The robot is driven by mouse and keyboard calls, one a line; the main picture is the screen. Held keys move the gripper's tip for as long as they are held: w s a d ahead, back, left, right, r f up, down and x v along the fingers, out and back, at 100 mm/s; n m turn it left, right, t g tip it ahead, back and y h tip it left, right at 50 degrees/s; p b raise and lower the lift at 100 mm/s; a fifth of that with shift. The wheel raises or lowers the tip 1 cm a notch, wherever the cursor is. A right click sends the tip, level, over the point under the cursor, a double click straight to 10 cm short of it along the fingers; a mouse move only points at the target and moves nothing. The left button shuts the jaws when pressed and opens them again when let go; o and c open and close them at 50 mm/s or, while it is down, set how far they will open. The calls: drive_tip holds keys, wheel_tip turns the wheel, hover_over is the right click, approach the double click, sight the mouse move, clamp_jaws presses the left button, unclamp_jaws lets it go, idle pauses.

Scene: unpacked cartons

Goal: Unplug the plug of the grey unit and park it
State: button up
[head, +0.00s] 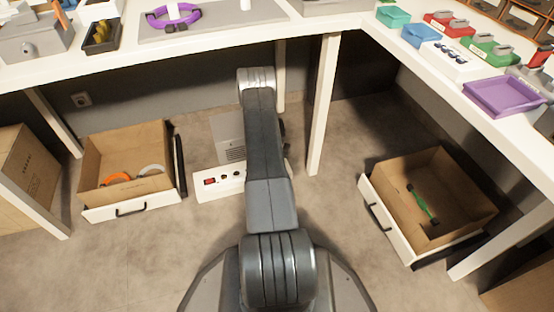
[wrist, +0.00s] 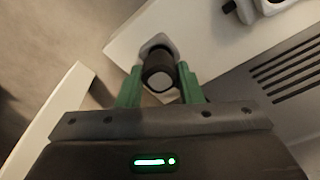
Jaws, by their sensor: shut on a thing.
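The grey unit (head: 229,127) with a slotted vent stands under the bench, partly hidden by my arm; its vented side also shows in the wrist view (wrist: 290,65). A white socket strip (head: 207,192) with a red switch lies in front of it. In the wrist view, the dark round plug (wrist: 159,64) is at a grey round socket on the white strip (wrist: 125,45). My gripper (wrist: 160,82) is shut on the plug, one green finger on each side. I cannot tell how deep the plug sits. The gripper is hidden behind my arm in the head view.
A bench leg (head: 323,110) stands right of my arm. Open drawers sit on both sides, the left one (head: 128,205) with orange and white rings, the right one (head: 385,225) with a green item.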

drive_tip(key=shift+f, duration=0.65)
idle(0.9)
drive_tip(key=o, duration=1.1)
drive_tip(key=r+p, duration=0.1)
drive_tip(key=r, duration=0.3)
drive_tip(key=s+r+p, duration=0.1)
drive_tip(key=r+p, duration=0.1)
drive_tip(key=r, duration=0.3)
drive_tip(key=r+p, duration=0.2)
drive_tip(key=r, duration=0.2)
drive_tip(key=shift+s+a+r, duration=0.25)
drive_tip(key=shift+s+r, duration=0.05)
drive_tip(key=shift+r, duration=0.05)
